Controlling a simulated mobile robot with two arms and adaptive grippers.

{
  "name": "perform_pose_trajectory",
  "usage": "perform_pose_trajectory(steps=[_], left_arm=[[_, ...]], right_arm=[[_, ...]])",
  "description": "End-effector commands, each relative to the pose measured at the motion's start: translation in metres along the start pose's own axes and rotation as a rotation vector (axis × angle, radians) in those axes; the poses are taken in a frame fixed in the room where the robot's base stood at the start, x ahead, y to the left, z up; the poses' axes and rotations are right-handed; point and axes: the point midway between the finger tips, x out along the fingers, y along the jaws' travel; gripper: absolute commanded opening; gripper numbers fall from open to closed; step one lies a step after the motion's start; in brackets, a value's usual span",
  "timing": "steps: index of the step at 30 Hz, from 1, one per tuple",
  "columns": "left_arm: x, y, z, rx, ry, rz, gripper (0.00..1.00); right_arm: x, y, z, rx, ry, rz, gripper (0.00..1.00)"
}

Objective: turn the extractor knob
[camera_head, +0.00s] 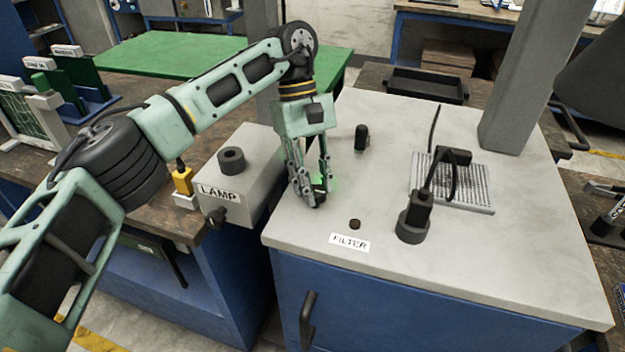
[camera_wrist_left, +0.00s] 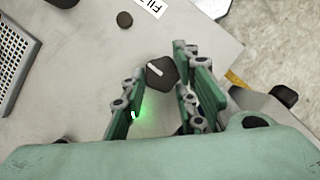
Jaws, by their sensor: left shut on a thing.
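The knob (camera_head: 319,198) is a small dark faceted piece on the light grey top of the cabinet, mostly hidden by the fingers in the head view. In the left wrist view the knob (camera_wrist_left: 162,72) shows a white pointer line on its top, slanting from upper left to lower right. My left gripper (camera_head: 309,192) points down over it and is shut on it; in the left wrist view my left gripper (camera_wrist_left: 158,92) has a finger on either side of it. A green glow shows beside the fingers. No label is readable at this knob. My right gripper is not in view.
A FILTER label (camera_head: 349,243) and a small dark button (camera_head: 354,224) lie in front of the knob. A LAMP box (camera_head: 243,175) stands to the left. A black switch (camera_head: 361,137) is behind, and a black cabled device (camera_head: 414,222) and perforated plate (camera_head: 479,199) are to the right.

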Motion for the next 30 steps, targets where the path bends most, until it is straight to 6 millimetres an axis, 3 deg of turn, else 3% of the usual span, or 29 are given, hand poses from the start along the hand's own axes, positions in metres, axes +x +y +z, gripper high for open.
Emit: perform_pose_trajectory(steps=[5, 6, 10, 23, 30], left_arm=[[-0.003, 0.004, 0.002, 0.007, 0.003, 0.015, 0.01], [-0.003, 0.004, 0.002, 0.007, 0.003, 0.015, 0.28], [-0.003, 0.004, 0.002, 0.006, 0.002, 0.012, 0.39], [-0.001, 0.002, 0.001, 0.002, 0.0, 0.005, 0.4], [-0.029, 0.003, 0.001, 0.001, 0.003, 0.008, 0.4]], right_arm=[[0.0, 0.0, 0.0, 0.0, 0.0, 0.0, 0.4], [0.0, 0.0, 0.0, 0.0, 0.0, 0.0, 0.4], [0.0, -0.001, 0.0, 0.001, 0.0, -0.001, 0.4], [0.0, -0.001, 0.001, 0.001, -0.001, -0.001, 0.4], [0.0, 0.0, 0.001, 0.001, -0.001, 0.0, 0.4]])
